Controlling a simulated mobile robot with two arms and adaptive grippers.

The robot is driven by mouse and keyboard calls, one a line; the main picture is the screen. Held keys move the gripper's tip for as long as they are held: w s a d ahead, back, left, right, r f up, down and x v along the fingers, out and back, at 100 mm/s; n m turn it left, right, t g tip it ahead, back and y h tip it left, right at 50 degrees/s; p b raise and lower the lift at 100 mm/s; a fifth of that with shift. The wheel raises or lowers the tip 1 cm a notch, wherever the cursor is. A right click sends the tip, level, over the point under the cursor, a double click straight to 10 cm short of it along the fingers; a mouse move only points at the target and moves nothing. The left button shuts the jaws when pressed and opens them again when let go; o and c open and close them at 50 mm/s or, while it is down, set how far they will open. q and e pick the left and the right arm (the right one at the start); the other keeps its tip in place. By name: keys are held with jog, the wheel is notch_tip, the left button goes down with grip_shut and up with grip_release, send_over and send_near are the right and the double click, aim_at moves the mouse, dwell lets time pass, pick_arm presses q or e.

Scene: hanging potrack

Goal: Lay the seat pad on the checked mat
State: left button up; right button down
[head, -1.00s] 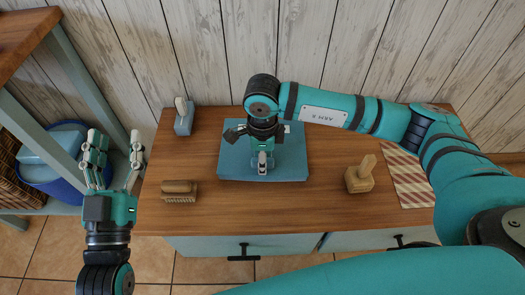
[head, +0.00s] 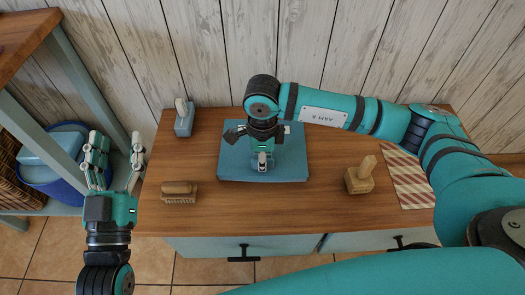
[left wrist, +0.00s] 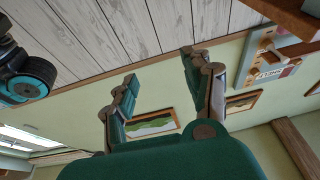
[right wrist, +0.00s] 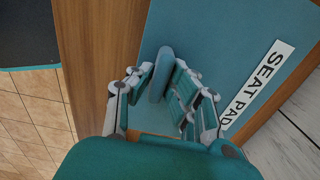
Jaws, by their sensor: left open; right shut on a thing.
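The seat pad (head: 293,168) is a flat blue square on the wooden cabinet top, near its middle. In the right wrist view its label reads SEAT PAD (right wrist: 258,90). My right gripper (head: 262,165) is over the pad. In the right wrist view the right gripper (right wrist: 165,88) is shut on the pad's raised blue handle (right wrist: 161,72). The checked mat (head: 405,178), red and cream, lies at the right end of the top, partly hidden by my right arm. My left gripper (head: 117,172) is open and empty, left of the cabinet; its fingers (left wrist: 163,90) show apart in the left wrist view.
A wooden stamp-like block (head: 360,178) stands between the pad and the mat. A brush (head: 179,191) lies left of the pad, and a blue-grey handled block (head: 184,118) stands at the back left. A shelf (head: 70,90) with a blue tub (head: 62,165) stands at the left.

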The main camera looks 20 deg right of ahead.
pick_arm(q)
jog(key=shift+w+f, duration=0.1)
jog(key=shift+f, duration=0.15)
pick_arm(e)
jog(key=shift+r, duration=0.15)
pick_arm(q)
jog(key=shift+a+f+g, duration=0.1)
jog(key=shift+f+g, duration=0.3)
jog(key=shift+g, duration=0.1)
pick_arm(e)
jog(key=shift+r, duration=0.15)
pick_arm(q)
jog(key=shift+w+f+g+p, duration=0.2)
jog(key=shift+f+g+p, duration=0.15)
jog(key=shift+f+g, duration=0.25)
pick_arm(e)
jog(key=shift+r, duration=0.3)
pick_arm(q)
jog(key=shift+f, duration=0.35)
jog(key=shift+y, duration=0.3)
pick_arm(e)
jog(key=shift+r, duration=0.2)
